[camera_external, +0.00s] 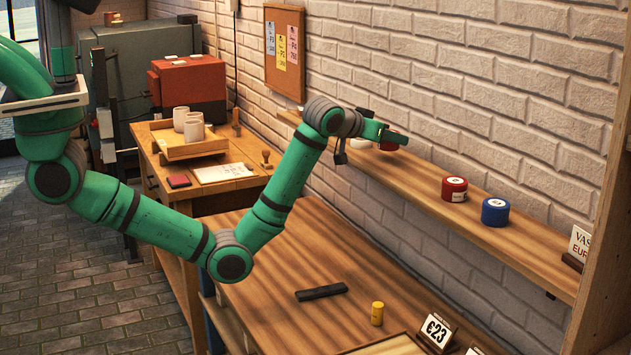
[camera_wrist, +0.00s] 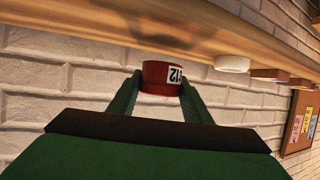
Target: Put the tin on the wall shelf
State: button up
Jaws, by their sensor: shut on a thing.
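My gripper (camera_external: 384,133) is at the far end of the wall shelf (camera_external: 460,217) in the external view. It is shut on a red tin (camera_external: 393,142), which shows below and beside the fingers. In the wrist view, the red tin (camera_wrist: 158,76) sits between the two fingertips of my gripper (camera_wrist: 161,84), with a white price label upside down on its side. The shelf (camera_wrist: 120,38) runs right along the tin's edge there. I cannot tell whether the tin touches the shelf board.
A white tin (camera_external: 360,143) stands on the shelf beside my gripper, partly hidden. A brick wall (camera_external: 480,100) rises behind. A yellow cylinder (camera_external: 377,313) stands on the workbench.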

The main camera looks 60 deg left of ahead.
aim_at(386, 149)
jog(key=shift+f, duration=1.5)
jog(key=shift+f, duration=0.15)
jog(key=o, duration=1.1)
jog(key=shift+o, duration=0.2)
jog(key=shift+s+r, duration=0.1)
jog(key=shift+r, duration=0.1)
jog(key=v, duration=1.1)
jog(key=shift+s, duration=0.4)
jog(key=shift+d+r, duration=0.1)
jog(key=shift+r, duration=0.05)
